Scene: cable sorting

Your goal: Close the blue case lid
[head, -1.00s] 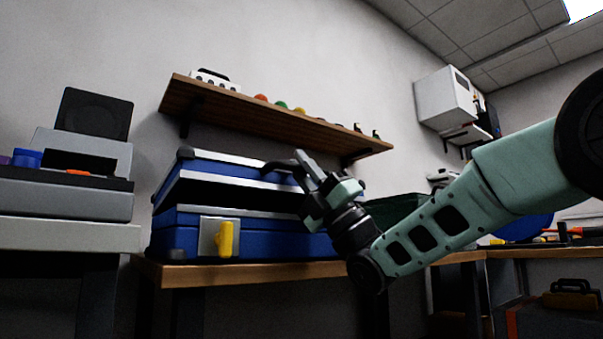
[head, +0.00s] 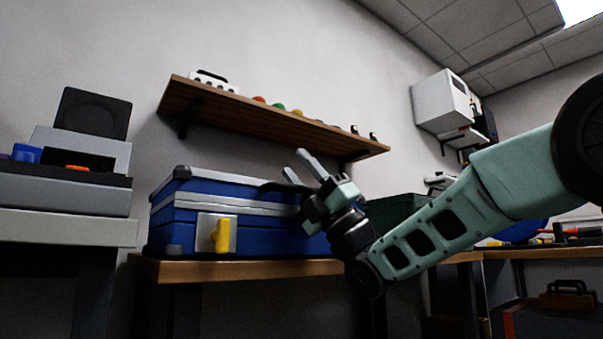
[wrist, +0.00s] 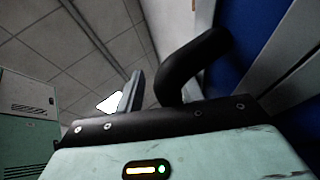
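The blue case (head: 270,242) sits on the wooden bench, its lid (head: 225,189) lying down on the base with the silver rims together. A yellow latch (head: 221,236) on a silver plate is on its front. My gripper (head: 294,171) is at the right part of the case front, fingers spread apart, with one finger by the lid and the other raised above it. Whether a finger touches the lid I cannot tell. In the wrist view the blue case surface (wrist: 236,50) with silver strips is at the right, beside the black curved finger. Nothing is between the fingers.
A wooden shelf (head: 270,118) with small items hangs on the wall above the case. Grey boxes (head: 70,190) stand on a table at the left. A dark green bin (head: 395,212) is right of the case, behind my arm.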

